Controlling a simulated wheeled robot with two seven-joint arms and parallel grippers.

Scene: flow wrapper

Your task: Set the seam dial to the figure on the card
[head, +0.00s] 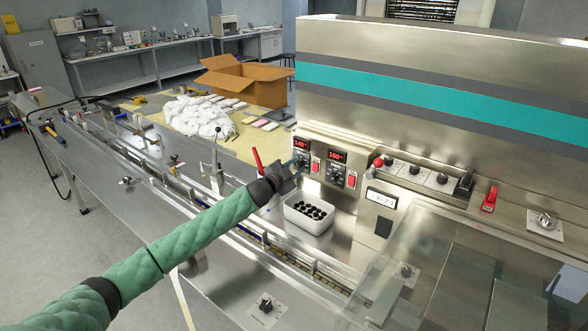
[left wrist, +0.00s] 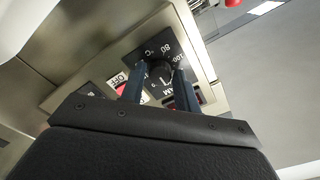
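My left gripper (head: 296,170) is at the left heater dial on the machine's front panel and hides most of it in the head view. In the left wrist view, my left gripper (left wrist: 160,84) has its two fingers apart, one on each side of the dial's black knob (left wrist: 160,70). I cannot tell if they touch it. The dial plate shows °C, 80 and 100. The red display (head: 301,144) above it appears to read 140°. A second dial (head: 335,175) sits to the right under a display (head: 337,156) reading about 160°. I cannot make out a card with a figure. My right gripper is not in view.
A white bin of black pieces (head: 308,214) stands just below the gripper. Red rocker switches (head: 351,181), a red-knobbed lever (head: 378,162) and several black knobs (head: 414,169) lie to the right.

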